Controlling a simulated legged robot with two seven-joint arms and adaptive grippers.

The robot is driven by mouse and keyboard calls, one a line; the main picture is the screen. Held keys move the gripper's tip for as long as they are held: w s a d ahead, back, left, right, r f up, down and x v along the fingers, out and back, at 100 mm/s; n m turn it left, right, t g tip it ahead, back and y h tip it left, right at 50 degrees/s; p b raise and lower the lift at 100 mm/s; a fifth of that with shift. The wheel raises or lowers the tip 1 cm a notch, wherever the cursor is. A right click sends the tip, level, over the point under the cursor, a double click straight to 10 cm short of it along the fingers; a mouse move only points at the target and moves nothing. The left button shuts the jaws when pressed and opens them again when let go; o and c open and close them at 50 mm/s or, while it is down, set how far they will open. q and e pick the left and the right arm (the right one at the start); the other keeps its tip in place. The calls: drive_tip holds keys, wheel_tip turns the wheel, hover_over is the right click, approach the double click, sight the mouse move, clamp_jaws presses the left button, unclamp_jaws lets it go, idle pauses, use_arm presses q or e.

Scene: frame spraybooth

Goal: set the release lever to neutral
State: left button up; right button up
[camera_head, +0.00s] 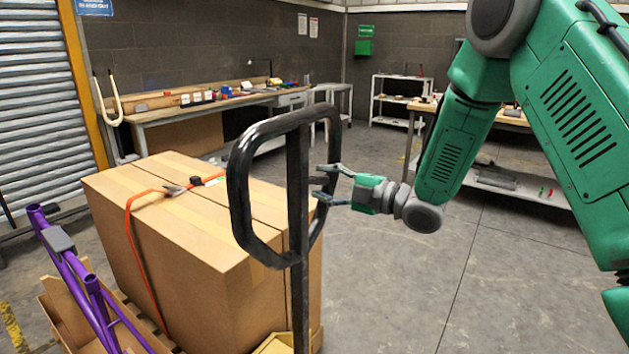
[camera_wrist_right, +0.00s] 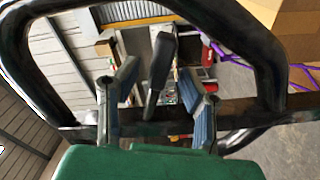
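The black pallet-jack handle (camera_head: 240,190) is a large upright loop on a post in front of the box. Its release lever (camera_wrist_right: 161,58) shows in the right wrist view as a black paddle inside the loop, slanting up from the crossbar. In the head view I cannot make out the lever. My right gripper (camera_head: 325,183) is at the right side of the loop. In the wrist view its two blue-padded fingers (camera_wrist_right: 160,82) are apart, with the lever in the gap between them. Contact with either finger is not clear. My left gripper is out of view.
A big strapped cardboard box (camera_head: 200,240) stands behind and left of the handle. A purple frame (camera_head: 85,285) is at the lower left. A workbench (camera_head: 200,105) lines the back wall. The floor (camera_head: 440,290) on the right is clear.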

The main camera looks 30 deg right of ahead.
drive_tip(key=shift+w+f, duration=0.1)
drive_tip(key=shift+w, duration=0.7)
drive_tip(key=shift+w+d, duration=0.15)
drive_tip(key=shift+a, duration=0.4)
clamp_jaws()
drive_tip(key=shift+d+r+n+b, duration=0.2)
drive_tip(key=shift+r+n+b, duration=0.15)
drive_tip(key=shift+n+b, duration=0.7)
drive_tip(key=shift+r+n+b, duration=0.4)
drive_tip(key=shift+r+n, duration=0.15)
drive_tip(key=shift+n, duration=0.3)
unclamp_jaws()
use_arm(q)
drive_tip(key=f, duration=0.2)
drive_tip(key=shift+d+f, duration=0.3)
use_arm(e)
drive_tip(key=shift+d, duration=0.1)
drive_tip(key=shift+r, duration=0.1)
